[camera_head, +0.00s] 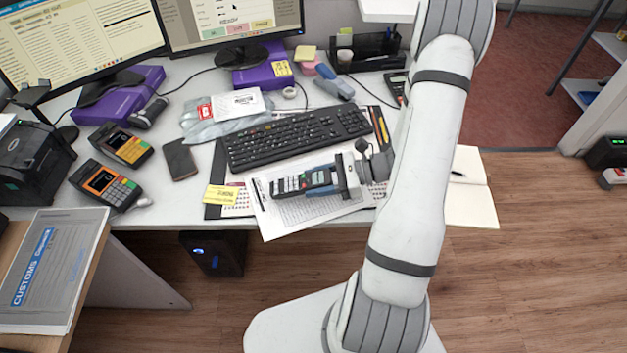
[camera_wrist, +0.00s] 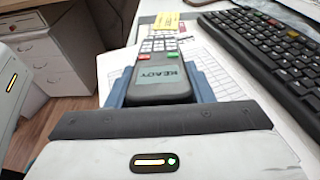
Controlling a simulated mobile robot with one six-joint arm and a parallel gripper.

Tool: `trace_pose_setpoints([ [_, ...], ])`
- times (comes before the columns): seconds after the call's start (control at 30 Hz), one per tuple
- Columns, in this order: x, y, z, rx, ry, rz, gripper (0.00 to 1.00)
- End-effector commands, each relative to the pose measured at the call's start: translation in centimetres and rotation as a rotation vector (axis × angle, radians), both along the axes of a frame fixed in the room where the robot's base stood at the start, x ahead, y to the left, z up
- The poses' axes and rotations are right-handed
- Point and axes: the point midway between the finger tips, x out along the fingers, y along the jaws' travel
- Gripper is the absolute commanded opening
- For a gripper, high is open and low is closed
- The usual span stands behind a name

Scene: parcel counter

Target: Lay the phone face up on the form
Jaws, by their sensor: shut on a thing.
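The phone (camera_head: 291,184) is a dark handset with a keypad, red and green keys and a pale screen. In the wrist view the phone (camera_wrist: 160,80) shows its keys and a READY screen, face up. My gripper (camera_head: 318,184) is shut on it, with blue-grey fingers along both sides, also in the wrist view (camera_wrist: 163,88). The form (camera_head: 285,222) is a white printed sheet at the desk's front edge, lying tilted under the phone; it shows in the wrist view (camera_wrist: 228,82). I cannot tell whether the phone touches the form.
A black keyboard (camera_head: 295,138) lies just behind the form. A yellow note (camera_head: 222,195) is left of it. A dark smartphone (camera_head: 180,159) and payment terminals (camera_head: 105,185) lie farther left. An open notebook (camera_head: 472,195) is at right, beyond my arm.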

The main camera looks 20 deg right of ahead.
Motion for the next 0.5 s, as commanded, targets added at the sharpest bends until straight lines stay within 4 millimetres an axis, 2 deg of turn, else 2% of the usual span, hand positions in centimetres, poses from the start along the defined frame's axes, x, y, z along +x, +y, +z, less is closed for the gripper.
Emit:
trace_pose_setpoints([
  [0.5, 0.0, -0.04, -1.08, 0.001, -0.001, -0.001, 0.16],
])
